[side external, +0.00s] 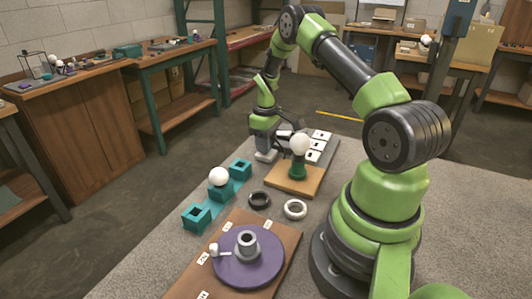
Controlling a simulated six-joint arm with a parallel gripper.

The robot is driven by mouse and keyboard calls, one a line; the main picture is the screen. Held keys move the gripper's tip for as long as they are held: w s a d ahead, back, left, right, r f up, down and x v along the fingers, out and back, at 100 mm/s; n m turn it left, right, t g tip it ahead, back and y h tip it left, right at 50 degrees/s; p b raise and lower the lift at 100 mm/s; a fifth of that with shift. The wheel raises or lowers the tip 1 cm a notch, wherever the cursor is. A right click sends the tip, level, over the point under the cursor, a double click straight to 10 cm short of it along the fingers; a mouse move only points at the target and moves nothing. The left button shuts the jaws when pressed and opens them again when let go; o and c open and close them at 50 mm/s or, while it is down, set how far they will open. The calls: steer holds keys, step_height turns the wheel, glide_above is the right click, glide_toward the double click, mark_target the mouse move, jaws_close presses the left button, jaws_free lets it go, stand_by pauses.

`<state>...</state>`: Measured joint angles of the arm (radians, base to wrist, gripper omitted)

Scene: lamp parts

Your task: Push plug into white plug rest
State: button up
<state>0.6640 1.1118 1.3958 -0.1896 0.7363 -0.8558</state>
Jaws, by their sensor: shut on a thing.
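My gripper (265,151) points down at the far side of the table, beside the board with white tiles. It is shut on what looks like the plug, which is too small and too covered by the fingers to make out. A small white block (265,157), which looks like the white plug rest, shows right under the fingertips. I cannot tell from this view whether the plug is in the rest or just above it.
A wooden block (281,181) bears a green holder with a white bulb (299,145). Teal holders (197,216), one with a white ball, stand left. A black ring (259,200) and white ring (295,209) lie between. A purple disc (265,268) lies on a brown board in front.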

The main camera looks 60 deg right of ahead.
steer(key=shift+f, duration=0.4)
stand_by(1.1)
steer(key=o, duration=1.1)
step_height(320, 180, up, 10)
steer(key=shift+f, duration=0.15)
steer(key=s+a+r+m+t, duration=0.1)
steer(key=a+r+m+t, duration=0.15)
steer(key=a+r, duration=1.15)
steer(key=s+a+r+t, duration=0.1)
steer(key=s+a, duration=0.3)
steer(key=s, duration=0.1)
steer(key=s+a+r+m+t+y, duration=0.1)
steer(key=s+a+r+t, duration=0.1)
steer(key=s+a, duration=0.2)
steer(key=s+a+r+t+y, duration=0.1)
steer(key=s+a+r, duration=0.1)
steer(key=s+a, duration=0.2)
steer(key=shift+s+a+r+m+t, duration=0.1)
steer(key=shift+s+m+t, duration=0.1)
steer(key=shift+s, duration=0.25)
steer(key=shift+s+a+r+m+t, duration=0.1)
steer(key=shift+s+t, duration=0.05)
steer(key=shift+s, duration=0.25)
